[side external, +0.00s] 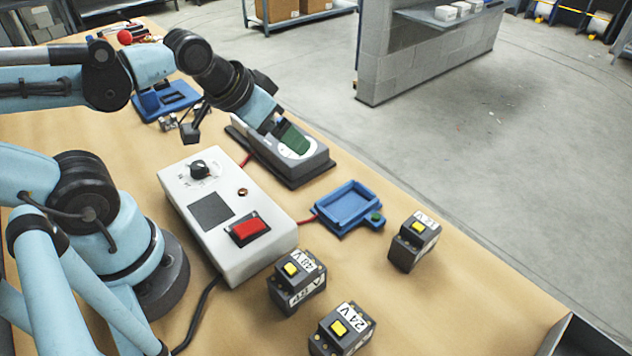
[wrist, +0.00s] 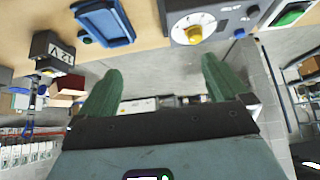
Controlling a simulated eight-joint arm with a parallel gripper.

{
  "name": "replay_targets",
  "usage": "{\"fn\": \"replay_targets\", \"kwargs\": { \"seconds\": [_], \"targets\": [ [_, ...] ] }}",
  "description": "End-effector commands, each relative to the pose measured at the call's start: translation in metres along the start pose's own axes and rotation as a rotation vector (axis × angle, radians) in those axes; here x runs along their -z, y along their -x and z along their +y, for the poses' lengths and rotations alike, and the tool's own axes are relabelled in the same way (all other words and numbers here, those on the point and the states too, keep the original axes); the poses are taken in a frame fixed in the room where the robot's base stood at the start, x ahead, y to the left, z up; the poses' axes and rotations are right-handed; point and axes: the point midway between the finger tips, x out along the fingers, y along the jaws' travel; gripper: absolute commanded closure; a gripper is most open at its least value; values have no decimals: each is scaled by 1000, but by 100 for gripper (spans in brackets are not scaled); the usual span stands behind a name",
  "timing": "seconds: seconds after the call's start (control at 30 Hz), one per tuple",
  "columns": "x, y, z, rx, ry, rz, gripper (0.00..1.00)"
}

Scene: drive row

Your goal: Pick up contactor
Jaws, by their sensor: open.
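Three dark grey contactor blocks with yellow buttons stand on the wooden table in the side view. The 48 V contactor (side external: 297,284) is beside the white control box, the 24 V contactor (side external: 341,330) is at the bottom, and the 12 V contactor (side external: 413,242) is right of the blue tray. The 12 V contactor also shows in the wrist view (wrist: 55,52), at the upper left. My gripper (side external: 292,138) is above or beside the grey device, apart from all three contactors. Its green fingers (wrist: 159,85) are spread, with nothing between them.
The white control box (side external: 213,238) with a black knob and red switch stands mid-table. A blue tray (side external: 348,204) lies to its right, and a grey device (side external: 310,160) on a dark base lies behind. A dark cable runs near my base. Bare table surrounds the contactors.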

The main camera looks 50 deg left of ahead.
Motion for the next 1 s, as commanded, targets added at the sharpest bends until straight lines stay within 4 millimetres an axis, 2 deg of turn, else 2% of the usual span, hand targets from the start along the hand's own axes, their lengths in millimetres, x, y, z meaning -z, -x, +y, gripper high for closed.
{"fn": "replay_targets", "kwargs": {
  "seconds": [0.17, 0.27, 0.37, 0.47, 0.6, 0.7, 0.83, 1.0],
  "targets": [
    [0, 0, 0, 0, -1, 0, 0],
    [0, 0, 8, -21, -39, -10, 0],
    [-2, -1, 34, -88, -165, -42, 0],
    [-9, 2, 77, -202, -383, -88, 0],
    [-32, 14, 144, -399, -747, -145, 0],
    [-53, 26, 182, -531, -984, -168, 0],
    [-77, 42, 215, -667, -1215, -180, 0],
    [-94, 52, 233, -751, -1354, -181, 0]
  ]
}}
